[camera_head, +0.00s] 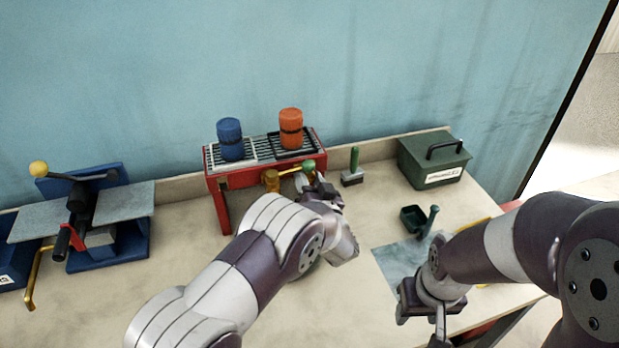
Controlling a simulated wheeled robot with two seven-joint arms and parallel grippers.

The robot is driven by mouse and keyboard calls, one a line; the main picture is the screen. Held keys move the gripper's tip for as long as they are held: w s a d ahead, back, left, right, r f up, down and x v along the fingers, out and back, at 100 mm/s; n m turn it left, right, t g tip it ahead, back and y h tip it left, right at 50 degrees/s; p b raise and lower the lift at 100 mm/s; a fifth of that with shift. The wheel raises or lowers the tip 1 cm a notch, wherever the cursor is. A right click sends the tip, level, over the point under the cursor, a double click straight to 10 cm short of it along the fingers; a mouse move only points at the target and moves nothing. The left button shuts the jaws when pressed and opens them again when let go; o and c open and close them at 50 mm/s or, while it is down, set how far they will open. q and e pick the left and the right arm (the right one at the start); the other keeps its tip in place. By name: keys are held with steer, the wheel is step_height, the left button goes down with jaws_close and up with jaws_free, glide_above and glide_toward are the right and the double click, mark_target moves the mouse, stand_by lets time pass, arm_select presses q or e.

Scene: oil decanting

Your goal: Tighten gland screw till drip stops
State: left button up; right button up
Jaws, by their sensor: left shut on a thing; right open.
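A brass tap (271,180) sits at the front of a red stand (240,178), with a green knob (309,165) at its right end. My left gripper (321,185) is at the tap's right side, just below the green knob. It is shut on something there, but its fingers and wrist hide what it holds. The gland screw cannot be made out, and no drip is visible. My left arm covers the area below the tap. My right gripper (440,330) is open at the lower right, low over the bench's front part and far from the tap.
A blue can (230,138) and an orange can (291,128) stand on the stand's grate. A green-handled brush (353,168), a green box (434,160) and a small green scoop (413,219) are to the right. A blue vise-like device (110,245) stands left.

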arm_select(q)
steer(key=o, duration=1.1)
steer(key=shift+c, duration=0.2)
